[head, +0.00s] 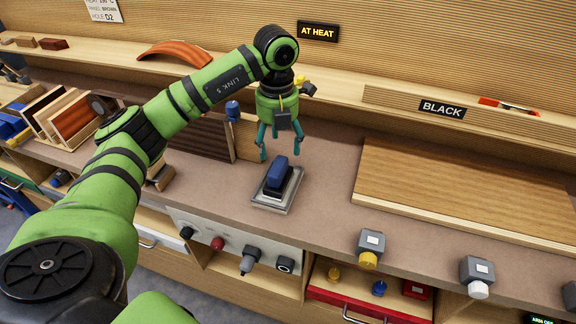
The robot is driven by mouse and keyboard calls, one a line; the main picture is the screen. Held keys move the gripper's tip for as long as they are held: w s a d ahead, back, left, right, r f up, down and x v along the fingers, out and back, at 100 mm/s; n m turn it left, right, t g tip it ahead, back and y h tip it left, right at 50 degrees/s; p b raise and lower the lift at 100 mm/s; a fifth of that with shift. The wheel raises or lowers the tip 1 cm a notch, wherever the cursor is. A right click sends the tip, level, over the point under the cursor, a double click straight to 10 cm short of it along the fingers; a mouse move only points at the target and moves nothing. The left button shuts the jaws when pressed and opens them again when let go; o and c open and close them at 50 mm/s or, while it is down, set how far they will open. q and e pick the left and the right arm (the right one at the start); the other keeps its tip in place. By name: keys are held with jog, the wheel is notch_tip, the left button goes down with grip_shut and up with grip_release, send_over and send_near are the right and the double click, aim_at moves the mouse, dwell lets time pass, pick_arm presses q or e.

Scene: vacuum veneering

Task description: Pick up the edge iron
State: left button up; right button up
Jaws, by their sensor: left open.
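The edge iron (277,178) has a blue handle on a dark body and rests on a grey metal stand (288,200) near the front of the worktop. My left gripper (274,151) is open above and just behind the iron, its teal fingers pointing down. The fingers look apart from the handle, though the exact gap is hard to judge. My right gripper is not in view.
A large wood panel (465,185) lies to the right. Dark boards (200,138) stand behind the iron to the left. Upright veneer samples (70,115) fill a rack at far left. A sign reads "AT HEAT" (318,31). The worktop between iron and panel is clear.

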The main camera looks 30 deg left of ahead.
aim_at(275, 164)
pick_arm(q)
jog(key=shift+s+f+p, duration=0.5)
jog(key=shift+s+f, duration=0.05)
jog(key=shift+s, duration=0.35)
notch_tip(275, 164, down, 3)
jog(key=shift+s+r+p, duration=0.15)
jog(key=shift+p, duration=0.65)
jog(key=shift+w+f, duration=0.25)
jog(key=shift+f, duration=0.85)
jog(key=shift+c, duration=0.4)
jog(key=c, duration=1.3)
grip_shut()
jog(key=shift+r, duration=0.2)
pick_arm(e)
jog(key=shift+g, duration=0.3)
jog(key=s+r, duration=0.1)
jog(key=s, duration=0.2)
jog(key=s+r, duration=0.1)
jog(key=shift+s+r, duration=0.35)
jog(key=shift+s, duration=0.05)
